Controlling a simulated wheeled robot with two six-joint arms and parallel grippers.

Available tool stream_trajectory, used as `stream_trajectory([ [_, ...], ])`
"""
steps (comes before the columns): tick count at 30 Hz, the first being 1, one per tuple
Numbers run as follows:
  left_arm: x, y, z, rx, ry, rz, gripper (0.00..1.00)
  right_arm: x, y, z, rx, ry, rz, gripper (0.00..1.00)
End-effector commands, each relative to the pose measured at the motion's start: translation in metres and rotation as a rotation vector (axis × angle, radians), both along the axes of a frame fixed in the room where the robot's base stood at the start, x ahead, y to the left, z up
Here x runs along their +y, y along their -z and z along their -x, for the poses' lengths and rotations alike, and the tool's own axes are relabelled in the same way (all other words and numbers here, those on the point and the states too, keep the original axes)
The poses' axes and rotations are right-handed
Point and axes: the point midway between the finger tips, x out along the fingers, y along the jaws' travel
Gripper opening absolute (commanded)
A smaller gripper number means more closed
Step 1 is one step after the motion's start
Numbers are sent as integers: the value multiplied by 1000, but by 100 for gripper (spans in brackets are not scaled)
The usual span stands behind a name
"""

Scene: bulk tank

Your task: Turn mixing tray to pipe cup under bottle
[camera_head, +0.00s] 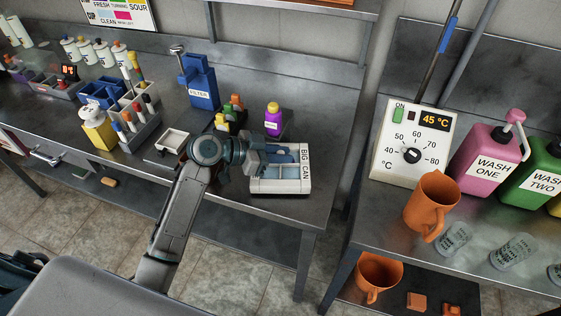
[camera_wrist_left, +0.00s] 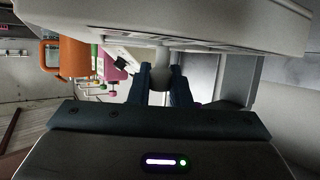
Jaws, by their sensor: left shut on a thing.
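A white tray (camera_head: 280,187) with blue-grey compartments and "BIG CAN" on its right side stands near the right end of the left bench. My left gripper (camera_head: 262,159) is at its left edge and covers part of it. In the left wrist view my gripper (camera_wrist_left: 162,82) is shut on a grey rounded grip (camera_wrist_left: 162,60) below a large white body (camera_wrist_left: 200,18). I cannot tell exactly how this grip joins the tray. A purple bottle (camera_head: 272,120) with a yellow cap stands behind the tray. My right gripper is not in view.
A rack of small coloured bottles (camera_head: 231,115) and a blue FILTER box (camera_head: 200,85) stand behind. A small white dish (camera_head: 172,140) lies left of my arm. The right bench holds a temperature box (camera_head: 412,140), an orange jug (camera_head: 431,203) and wash jugs (camera_head: 487,155). A gap separates the benches.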

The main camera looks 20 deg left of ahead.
Motion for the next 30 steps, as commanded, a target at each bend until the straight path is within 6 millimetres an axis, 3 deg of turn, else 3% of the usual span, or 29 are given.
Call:
stream_trajectory([
  [1, 1, 5, -1, -4, 34, -2, 0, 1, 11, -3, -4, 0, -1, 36],
  [3, 0, 4, -1, -2, 74, 0, 0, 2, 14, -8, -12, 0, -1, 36],
  [16, 0, 0, 0, -1, 117, 1, 0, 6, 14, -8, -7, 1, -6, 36],
  [17, 0, 0, 0, 0, 117, 0, 23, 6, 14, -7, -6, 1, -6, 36],
  [19, 0, 0, 0, 0, 117, 0, 37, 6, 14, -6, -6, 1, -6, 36],
  [30, 0, 0, 0, -1, 116, 1, 39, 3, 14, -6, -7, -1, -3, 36],
])
